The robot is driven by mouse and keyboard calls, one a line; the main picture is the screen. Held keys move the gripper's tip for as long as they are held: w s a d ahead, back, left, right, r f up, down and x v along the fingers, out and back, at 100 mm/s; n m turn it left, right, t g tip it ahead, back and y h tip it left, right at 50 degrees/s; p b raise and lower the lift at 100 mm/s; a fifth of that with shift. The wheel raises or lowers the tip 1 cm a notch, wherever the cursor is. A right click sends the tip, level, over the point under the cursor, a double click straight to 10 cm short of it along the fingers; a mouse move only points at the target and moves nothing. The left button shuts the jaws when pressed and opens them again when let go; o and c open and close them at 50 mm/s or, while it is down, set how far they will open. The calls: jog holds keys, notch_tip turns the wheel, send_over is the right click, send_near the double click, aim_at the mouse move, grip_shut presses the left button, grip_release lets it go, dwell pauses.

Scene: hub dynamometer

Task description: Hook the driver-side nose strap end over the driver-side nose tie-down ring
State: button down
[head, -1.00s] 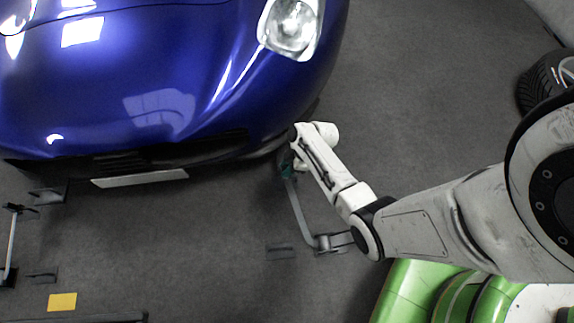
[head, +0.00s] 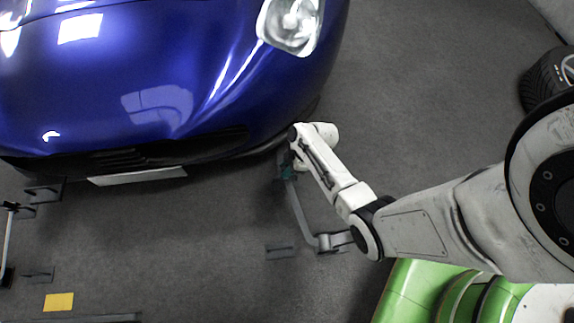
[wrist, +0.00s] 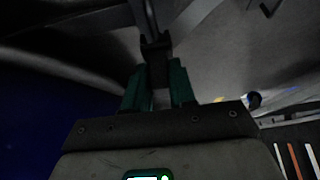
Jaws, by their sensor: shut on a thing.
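My gripper (head: 287,172) is low beside the right corner of the blue car's (head: 190,80) nose, partly under my arm in the head view. In the dark wrist view its green fingers (wrist: 158,82) are shut on a dark strap end piece (wrist: 155,48). A grey strap (head: 298,212) runs from the gripper down to a floor fitting (head: 330,242). I cannot make out the tie-down ring; the bumper edge and my arm cover that area, and I cannot tell whether the strap end touches it.
Another strap (head: 8,240) stands at the far left near dark floor brackets (head: 45,190). A small bracket (head: 281,251) sits left of the floor fitting. A yellow patch (head: 59,302) lies on the floor. A tyre (head: 548,80) is at right. The floor in front of the nose is mostly clear.

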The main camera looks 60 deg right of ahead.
jog(key=shift+f+b, duration=0.6)
jog(key=shift+f, duration=0.15)
jog(key=shift+r, duration=0.1)
jog(key=c, duration=0.8)
grip_release()
jog(key=shift+c, duration=0.2)
jog(key=p+v, duration=0.5)
jog(key=v, duration=0.5)
jog(key=shift+r, duration=0.35)
jog(key=shift+s+d, duration=0.1)
jog(key=shift+s, duration=0.05)
